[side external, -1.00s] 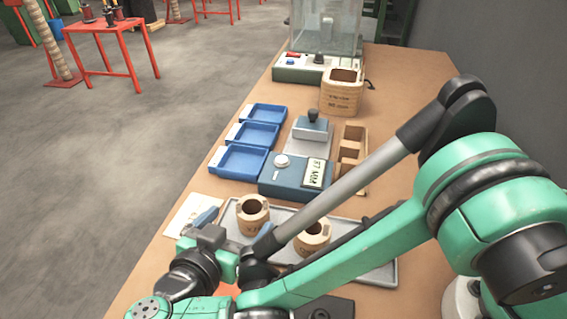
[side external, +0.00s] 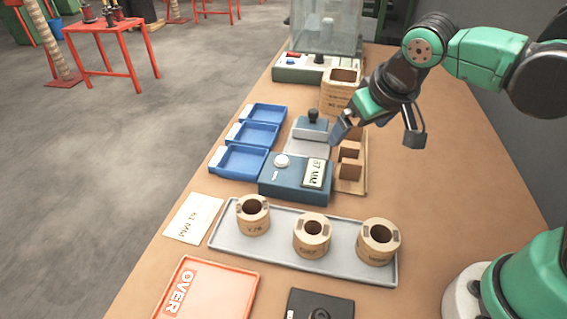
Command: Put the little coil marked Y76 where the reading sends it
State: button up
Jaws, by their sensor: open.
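The little coil marked Y76 (side external: 252,214) stands upright at the left end of the grey tray (side external: 225,243); its mark is small but looks like Y76. Two similar tan coils, a middle one (side external: 311,236) and a right one (side external: 378,242), stand on the same tray. The blue meter (side external: 285,187) has a display (side external: 315,173) with a number that looks like 87 or 37, hard to read for sure. A white card (side external: 193,218) left of the tray bears a number, also unclear. My gripper (side external: 377,132) is open and empty, above the table behind the meter, away from the coils.
Three blue trays (side external: 240,162) line the left edge. A red tray marked OVER (side external: 240,291) lies in front. The table's right side is clear.

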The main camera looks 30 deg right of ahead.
jog(key=shift+s+d+f+n+t+y, duration=0.2)
jog(key=shift+s+d+t+y, duration=0.25)
jog(key=shift+s+d, duration=0.3)
jog(key=shift+s+d+f+n+t+y, duration=0.1)
jog(key=shift+s+d+n+t+y, duration=0.15)
jog(key=shift+s+d+t, duration=0.4)
